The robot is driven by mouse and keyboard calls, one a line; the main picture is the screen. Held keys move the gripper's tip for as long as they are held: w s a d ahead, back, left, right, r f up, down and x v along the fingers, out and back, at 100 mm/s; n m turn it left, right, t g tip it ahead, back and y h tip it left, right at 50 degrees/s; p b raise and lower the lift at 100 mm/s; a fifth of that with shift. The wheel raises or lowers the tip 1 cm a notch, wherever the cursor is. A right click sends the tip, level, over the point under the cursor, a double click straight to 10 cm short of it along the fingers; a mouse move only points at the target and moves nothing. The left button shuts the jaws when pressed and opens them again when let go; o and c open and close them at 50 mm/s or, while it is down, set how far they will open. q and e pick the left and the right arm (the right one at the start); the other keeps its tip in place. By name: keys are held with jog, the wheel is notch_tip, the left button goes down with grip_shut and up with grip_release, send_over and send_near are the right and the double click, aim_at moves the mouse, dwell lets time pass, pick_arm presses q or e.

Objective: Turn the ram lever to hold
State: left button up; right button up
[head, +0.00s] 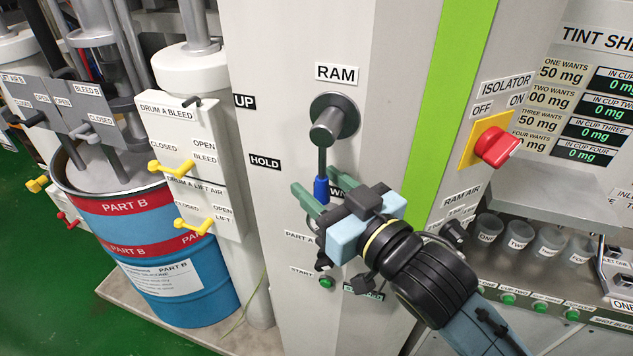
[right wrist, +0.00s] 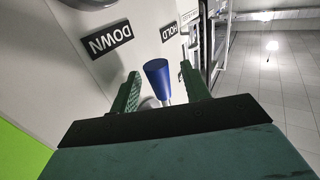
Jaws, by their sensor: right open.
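The ram lever has a grey round hub (head: 334,118) under the RAM label and a thin stem hanging down to a blue grip (head: 321,190). The lever points down, towards the partly covered DOWN label. The HOLD label (head: 265,162) is to the left of the stem, with the UP label (head: 245,101) above it. My right gripper (head: 317,181) is open, with its green fingers on either side of the blue grip. In the right wrist view the blue grip (right wrist: 157,75) stands between the two fingers, with gaps visible on both sides. My left gripper is not in view.
A red isolator knob (head: 497,146) sticks out on the right, above several cups. Yellow-handled drum valves (head: 172,169) and a blue drum (head: 180,270) stand at the left. A green button (head: 326,282) is below my right gripper.

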grip_shut()
dwell(0.4)
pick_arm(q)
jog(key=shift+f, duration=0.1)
